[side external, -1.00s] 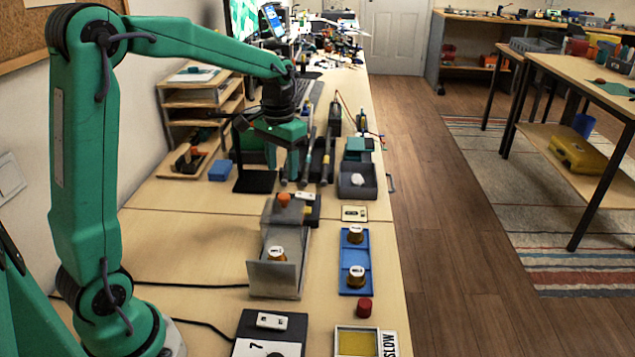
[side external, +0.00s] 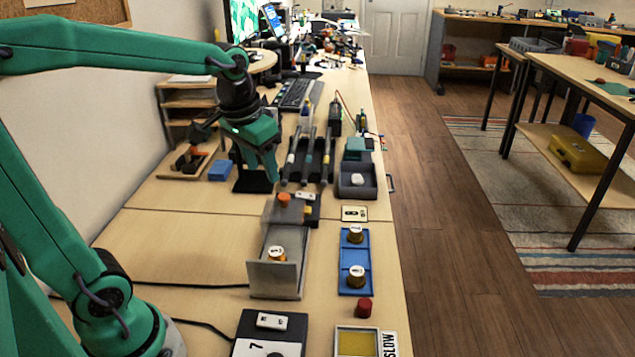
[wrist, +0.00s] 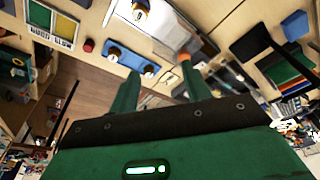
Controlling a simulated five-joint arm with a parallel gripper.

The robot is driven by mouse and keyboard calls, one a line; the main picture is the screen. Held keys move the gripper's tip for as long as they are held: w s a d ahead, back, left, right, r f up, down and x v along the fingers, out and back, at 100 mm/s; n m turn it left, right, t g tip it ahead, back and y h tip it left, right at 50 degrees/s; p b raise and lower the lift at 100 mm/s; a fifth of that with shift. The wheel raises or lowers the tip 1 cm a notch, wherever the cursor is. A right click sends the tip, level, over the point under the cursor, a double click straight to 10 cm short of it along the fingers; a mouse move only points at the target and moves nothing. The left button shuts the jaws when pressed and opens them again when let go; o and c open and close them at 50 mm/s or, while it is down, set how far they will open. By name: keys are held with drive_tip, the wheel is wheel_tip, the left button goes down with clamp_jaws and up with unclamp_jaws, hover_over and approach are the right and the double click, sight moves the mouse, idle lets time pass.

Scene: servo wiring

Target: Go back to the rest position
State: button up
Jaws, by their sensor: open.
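My gripper (side external: 266,166) hangs from my green arm in the side external view, above the table behind the grey metal chute. Its green fingers point down. In the wrist view the two fingers of my gripper (wrist: 160,85) stand apart, with nothing visible held between them. The grey metal chute (side external: 274,279) has an orange knob (side external: 284,198) at its far end and a gold spool (side external: 277,254) in its near end.
A blue tray (side external: 355,263) with two gold spools lies right of the chute, with a red cylinder (side external: 364,308) in front. A grey bin (side external: 357,181) stands behind. A wooden shelf (side external: 188,110) and a blue box (side external: 220,170) are at the left. The table's left middle is mostly clear.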

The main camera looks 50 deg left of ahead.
drive_tip(key=s+d+m+t, duration=0.1)
drive_tip(key=s+d+t, duration=0.2)
drive_tip(key=s, duration=0.7)
drive_tip(key=shift+d+f, duration=0.2)
drive_tip(key=shift+d, duration=0.3)
